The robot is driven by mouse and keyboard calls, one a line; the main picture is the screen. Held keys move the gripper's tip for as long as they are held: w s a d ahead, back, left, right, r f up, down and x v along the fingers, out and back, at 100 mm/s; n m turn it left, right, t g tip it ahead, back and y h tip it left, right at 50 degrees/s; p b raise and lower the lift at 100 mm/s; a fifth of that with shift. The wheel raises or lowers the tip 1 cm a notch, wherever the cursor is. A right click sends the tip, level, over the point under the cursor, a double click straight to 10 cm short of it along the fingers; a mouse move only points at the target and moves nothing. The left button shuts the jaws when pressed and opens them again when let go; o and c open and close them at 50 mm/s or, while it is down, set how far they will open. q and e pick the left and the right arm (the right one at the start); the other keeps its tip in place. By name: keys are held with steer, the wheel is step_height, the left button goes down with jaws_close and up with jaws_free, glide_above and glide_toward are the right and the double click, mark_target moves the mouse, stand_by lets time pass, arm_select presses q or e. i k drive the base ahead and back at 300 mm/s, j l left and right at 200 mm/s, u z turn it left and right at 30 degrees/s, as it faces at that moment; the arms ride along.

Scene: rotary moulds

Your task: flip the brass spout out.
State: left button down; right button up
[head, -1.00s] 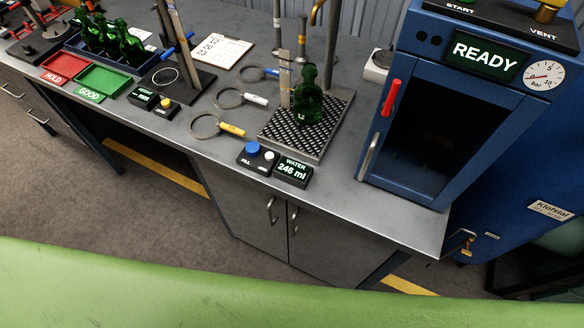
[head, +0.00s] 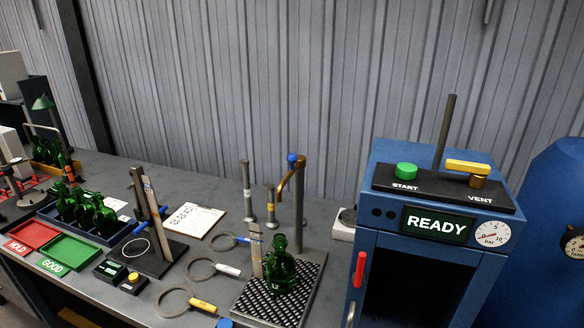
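The brass spout (head: 284,181) is a short curved pipe near the top of a grey post (head: 299,210), below a blue knob (head: 292,158). Its free end points down and to the left, behind and above a green bottle (head: 281,272). The bottle stands upright on a black perforated grate (head: 255,303), with a thin upright scale (head: 257,251) just left of it. I cannot tell whether the spout's end lines up with the bottle mouth. Neither of my grippers is in view.
A blue cabinet (head: 450,252) with a READY display stands close right of the grate. Ring gauges (head: 203,267), a clipboard (head: 190,220), two metal cylinders (head: 247,190), a red tray (head: 34,235) and a green tray (head: 70,252) lie to the left. A corrugated wall is behind.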

mark_target(291, 172)
steer(key=k+j, duration=0.1)
steer(key=j, duration=0.35)
steer(key=k+j, duration=0.1)
steer(key=j, duration=0.35)
steer(key=j+z, duration=0.1)
steer(key=j, duration=0.4)
steer(key=k+j, duration=0.2)
steer(key=j, duration=0.25)
